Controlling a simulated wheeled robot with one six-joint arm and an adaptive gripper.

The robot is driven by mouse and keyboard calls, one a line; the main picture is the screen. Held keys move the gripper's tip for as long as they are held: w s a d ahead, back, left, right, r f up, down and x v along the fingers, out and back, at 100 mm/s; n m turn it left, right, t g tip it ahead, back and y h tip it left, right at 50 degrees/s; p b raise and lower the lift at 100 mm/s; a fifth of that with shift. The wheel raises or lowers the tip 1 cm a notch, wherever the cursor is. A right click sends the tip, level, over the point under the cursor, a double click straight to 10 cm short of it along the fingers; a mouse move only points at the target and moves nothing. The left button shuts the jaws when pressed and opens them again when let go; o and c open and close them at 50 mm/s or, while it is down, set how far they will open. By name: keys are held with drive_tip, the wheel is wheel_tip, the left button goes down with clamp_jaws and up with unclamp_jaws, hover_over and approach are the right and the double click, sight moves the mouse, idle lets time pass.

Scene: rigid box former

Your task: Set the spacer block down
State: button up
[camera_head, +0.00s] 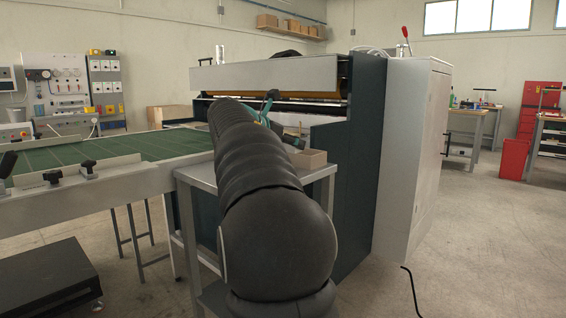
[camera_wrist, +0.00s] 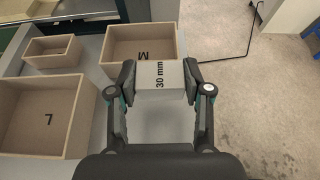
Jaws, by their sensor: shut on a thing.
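The spacer block (camera_wrist: 160,80) is a light grey-white block marked "30 mm". My gripper (camera_wrist: 158,78) is shut on it, with one dark finger pressed to its left side and one to its right side. The block is in front of the open box marked M (camera_wrist: 124,46) and covers part of it. The frames do not clearly show whether the block's underside touches anything. In the head view my dark arm hides the block.
A box marked L (camera_wrist: 82,128) and a smaller box (camera_wrist: 52,60) stand left on a grey table (camera_wrist: 85,72). The concrete floor (camera_wrist: 270,100) lies to the right, with a black cable. The head view shows the large machine (camera_head: 350,140) behind the side table (camera_head: 197,177).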

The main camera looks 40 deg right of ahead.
sight(285, 146)
drive_tip(key=w+f, duration=0.1)
drive_tip(key=w, duration=0.1)
drive_tip(key=shift+w+d+f, duration=0.35)
drive_tip(key=shift+d, duration=0.05)
drive_tip(key=shift+f+b, duration=0.55)
drive_tip(key=shift+f, duration=1.45)
drive_tip(key=shift+f, duration=0.15)
drive_tip(key=o, duration=1.2)
